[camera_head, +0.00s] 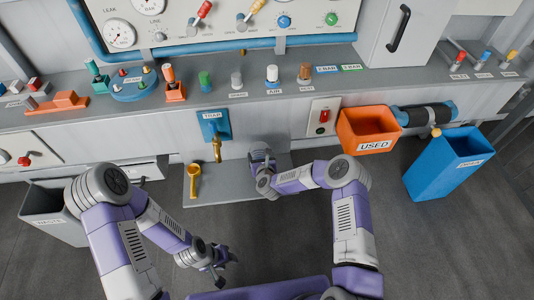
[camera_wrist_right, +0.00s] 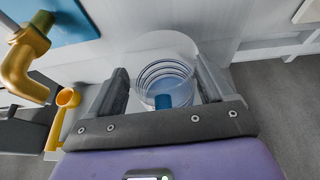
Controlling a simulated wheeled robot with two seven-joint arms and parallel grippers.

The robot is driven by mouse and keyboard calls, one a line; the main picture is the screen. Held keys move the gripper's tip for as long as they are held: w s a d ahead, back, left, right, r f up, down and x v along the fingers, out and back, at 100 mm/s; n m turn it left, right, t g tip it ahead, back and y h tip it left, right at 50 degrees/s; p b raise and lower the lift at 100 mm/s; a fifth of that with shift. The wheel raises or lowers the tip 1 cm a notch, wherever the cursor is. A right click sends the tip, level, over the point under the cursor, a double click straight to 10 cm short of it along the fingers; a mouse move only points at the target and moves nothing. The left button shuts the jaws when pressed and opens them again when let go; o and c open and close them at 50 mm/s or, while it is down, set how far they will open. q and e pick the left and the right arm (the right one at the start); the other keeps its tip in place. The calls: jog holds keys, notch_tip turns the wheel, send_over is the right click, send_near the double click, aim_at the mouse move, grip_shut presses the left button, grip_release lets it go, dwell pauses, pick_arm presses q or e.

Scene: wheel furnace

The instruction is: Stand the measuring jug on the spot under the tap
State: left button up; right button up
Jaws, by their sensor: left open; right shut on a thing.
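The measuring jug (camera_wrist_right: 166,84) is a clear round vessel with ring lines and a blue patch, seen from above between my right gripper's fingers in the right wrist view. My right gripper (camera_wrist_right: 166,92) is shut on it. In the head view my right gripper (camera_head: 260,160) is over the grey shelf (camera_head: 230,192), right of the brass tap (camera_head: 217,150), and the jug is mostly hidden by it. The tap hangs from a blue plate (camera_head: 210,122) and shows at the left in the wrist view (camera_wrist_right: 25,62). My left gripper (camera_head: 222,270) is open and empty, low over the floor.
A yellow cup-shaped fitting (camera_head: 194,180) is at the shelf's left end, left of the tap. An orange USED bin (camera_head: 368,130) and a blue bin (camera_head: 447,165) stand to the right. A grey bin (camera_head: 50,215) is at left. The shelf below the tap looks clear.

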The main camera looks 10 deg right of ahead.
jog(key=s+a+n+g+y, duration=0.1)
jog(key=a+n+y, duration=0.3)
jog(key=a, duration=1.1)
jog(key=shift+s+a+y, duration=0.4)
jog(key=shift+s+y, duration=0.1)
jog(key=shift+f, duration=0.15)
notch_tip(320, 180, down, 8)
jog(key=shift+r, duration=0.2)
jog(key=shift+f, duration=0.6)
jog(key=o, duration=1.2)
jog(key=shift+o, duration=0.2)
jog(key=v, duration=1.4)
